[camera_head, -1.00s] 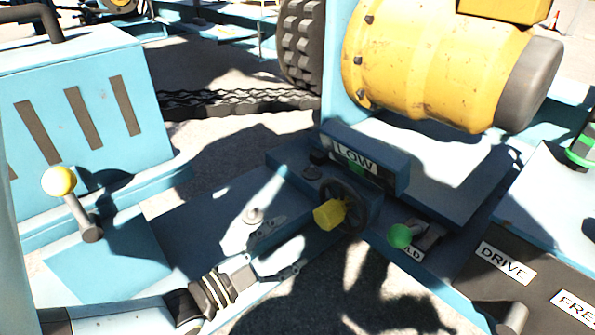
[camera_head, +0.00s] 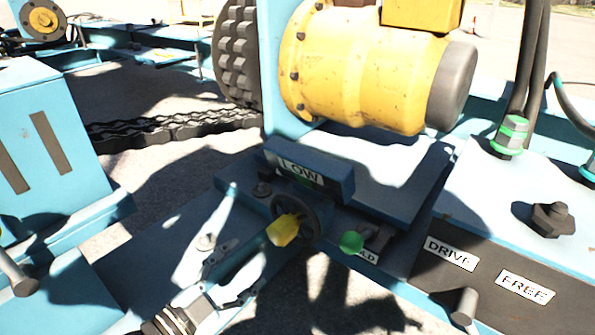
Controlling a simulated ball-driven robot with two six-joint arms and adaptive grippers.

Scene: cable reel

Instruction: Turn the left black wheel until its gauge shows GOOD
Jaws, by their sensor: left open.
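The black wheel (camera_head: 316,214) stands upright under a blue gauge housing, with a yellow knob (camera_head: 284,230) sticking out toward me. The housing hides part of the wheel's top. My right gripper is not in view.
A green-knobbed lever (camera_head: 352,243) is close at the wheel's right, partly covering a label. A dark panel with DRIVE (camera_head: 451,253) and FREE (camera_head: 525,288) labels is at right. A yellow drum (camera_head: 360,70) is behind. Blue deck lies left of my gripper.

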